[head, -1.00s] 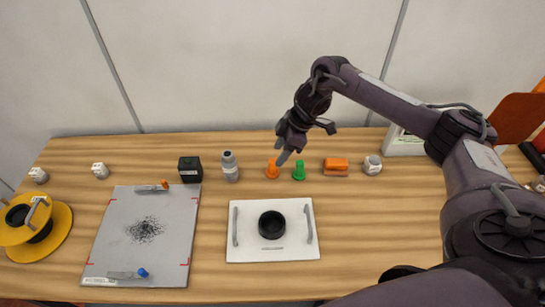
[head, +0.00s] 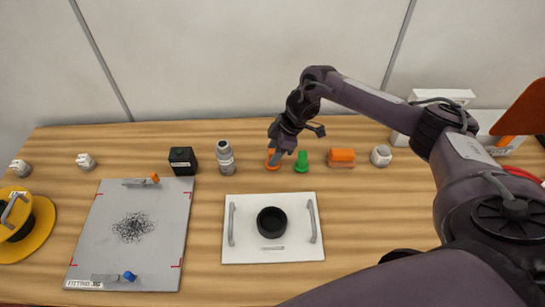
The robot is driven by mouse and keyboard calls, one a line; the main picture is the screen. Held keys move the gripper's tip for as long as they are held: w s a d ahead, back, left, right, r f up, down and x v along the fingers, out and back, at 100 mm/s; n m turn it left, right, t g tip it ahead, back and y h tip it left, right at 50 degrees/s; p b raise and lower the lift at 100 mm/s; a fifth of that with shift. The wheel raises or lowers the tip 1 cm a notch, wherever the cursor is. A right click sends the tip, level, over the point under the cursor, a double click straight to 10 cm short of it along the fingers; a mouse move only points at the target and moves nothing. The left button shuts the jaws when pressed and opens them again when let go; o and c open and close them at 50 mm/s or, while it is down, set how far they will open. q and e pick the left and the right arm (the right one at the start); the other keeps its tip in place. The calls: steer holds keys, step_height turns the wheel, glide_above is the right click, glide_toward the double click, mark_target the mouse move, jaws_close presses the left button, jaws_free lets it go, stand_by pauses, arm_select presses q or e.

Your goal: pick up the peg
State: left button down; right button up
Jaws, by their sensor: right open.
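An orange peg (head: 272,164) stands on the wooden table behind the white plate, partly hidden by my right gripper. A similar green peg (head: 302,160) stands just to its right. My right gripper (head: 297,146) is open, its jaws spread, with one grey finger in front of or beside the orange peg. I cannot tell whether that finger touches the peg. Nothing shows between the jaws. My left gripper is out of view.
A white plate (head: 240,254) with two handles and a black ring (head: 272,222) lies in front. A grey bottle (head: 225,158) and black box (head: 183,161) stand left, an orange block (head: 341,157) and white nut (head: 381,156) right. A grey board (head: 170,220) and yellow spool (head: 42,235) lie further left.

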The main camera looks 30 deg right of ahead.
mark_target(270, 156)
steer(key=shift+x, duration=1.55)
steer(key=shift+w, duration=0.1)
steer(key=c, duration=1.1)
steer(key=shift+o, duration=0.2)
